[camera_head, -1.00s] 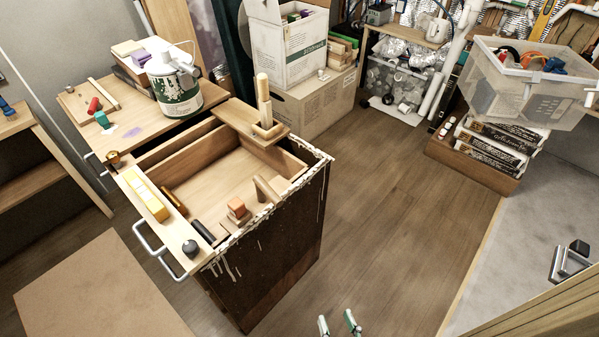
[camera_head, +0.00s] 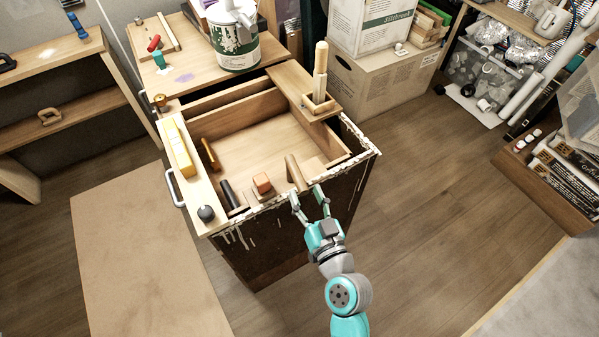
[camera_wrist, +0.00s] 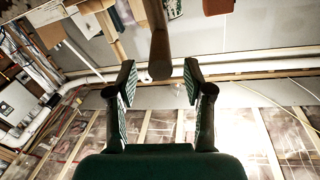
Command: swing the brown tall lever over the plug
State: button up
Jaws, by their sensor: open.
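A brown lever (camera_head: 295,172) stands tilted near the front edge of the open-topped cabinet, just left of my gripper's fingertips in the head view. My gripper (camera_head: 306,191) is open and empty at the cabinet's front rim. In the wrist view a brown bar (camera_wrist: 160,50), which looks like the lever, lies ahead between the two open fingers (camera_wrist: 158,82), with space on both sides. A small orange-brown block (camera_head: 262,183) sits left of the lever. I cannot tell which piece is the plug.
A tall pale wooden post (camera_head: 320,72) stands in a bracket at the cabinet's right back. A black cylinder (camera_head: 231,194), a black knob (camera_head: 206,213) and a yellow block (camera_head: 179,149) are on the left side. A paint can (camera_head: 236,45) stands behind.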

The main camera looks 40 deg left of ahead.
aim_at(292, 164)
jog(key=x, duration=0.6)
jog(key=shift+w+a, duration=0.2)
jog(key=shift+a, duration=0.15)
jog(key=shift+c, duration=0.3)
grip_shut()
